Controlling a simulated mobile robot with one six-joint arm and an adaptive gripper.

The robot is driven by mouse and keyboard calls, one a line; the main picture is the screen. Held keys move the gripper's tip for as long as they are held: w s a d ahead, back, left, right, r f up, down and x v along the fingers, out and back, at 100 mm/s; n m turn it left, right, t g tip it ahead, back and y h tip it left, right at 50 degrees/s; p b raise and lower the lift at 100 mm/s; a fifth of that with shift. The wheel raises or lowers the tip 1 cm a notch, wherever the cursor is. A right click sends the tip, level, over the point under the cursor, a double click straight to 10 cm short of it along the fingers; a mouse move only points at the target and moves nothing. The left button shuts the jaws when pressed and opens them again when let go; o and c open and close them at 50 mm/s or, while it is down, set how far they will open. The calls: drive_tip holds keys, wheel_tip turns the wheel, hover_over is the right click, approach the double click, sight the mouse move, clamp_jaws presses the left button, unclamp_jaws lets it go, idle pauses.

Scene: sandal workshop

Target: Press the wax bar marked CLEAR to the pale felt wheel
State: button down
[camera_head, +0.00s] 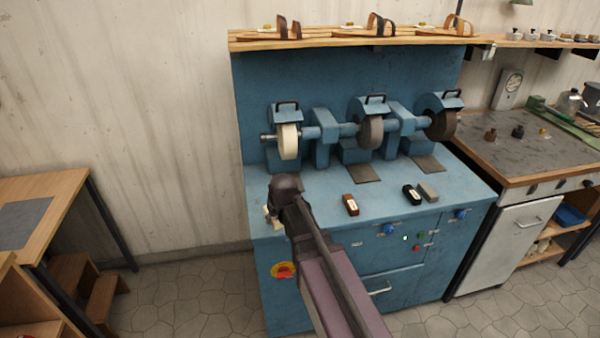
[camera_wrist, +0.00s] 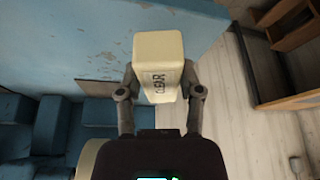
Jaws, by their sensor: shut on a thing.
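The cream wax bar (camera_wrist: 158,50) shows its CLEAR label in the wrist view. My gripper (camera_wrist: 160,96) is shut on it, with one finger on each side. In the head view my gripper (camera_head: 282,192) is over the left front of the blue bench and hides most of the bar. The pale felt wheel (camera_head: 288,141) is the leftmost of three wheels, behind and above my gripper in the picture. The bar is apart from this wheel. A cream shape at the lower left of the wrist view may be the wheel; I cannot tell.
A grey wheel (camera_head: 370,132) and a dark wheel (camera_head: 441,125) stand farther right on the blue bench (camera_head: 315,195). A brown bar (camera_head: 350,205), a black bar (camera_head: 411,195) and a grey bar (camera_head: 428,191) lie near its front. A sandal shelf (camera_head: 340,43) runs above.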

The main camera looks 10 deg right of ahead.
drive_tip(key=shift+w+d, duration=0.1)
drive_tip(key=shift+w, duration=0.05)
idle(0.3)
drive_tip(key=w+d+r+m+h+p, duration=0.1)
drive_tip(key=w+d+r+m+p, duration=0.2)
drive_tip(key=d+r+p, duration=0.5)
wheel_tip(320, 180, up, 3)
drive_tip(key=w+p, duration=0.1)
drive_tip(key=p, duration=0.1)
drive_tip(key=shift+w+d+f+p, duration=0.15)
drive_tip(key=shift+w+d+p, duration=0.2)
drive_tip(key=shift+w+r+p, duration=0.25)
drive_tip(key=shift+w, duration=0.7)
drive_tip(key=shift+w+r+p, duration=0.2)
drive_tip(key=shift+w, duration=0.7)
drive_tip(key=shift+w+r+p, duration=0.25)
drive_tip(key=shift+w, duration=0.7)
drive_tip(key=shift+w+r, duration=0.2)
drive_tip(key=shift+w, duration=0.45)
idle(2.1)
drive_tip(key=shift+s, duration=0.15)
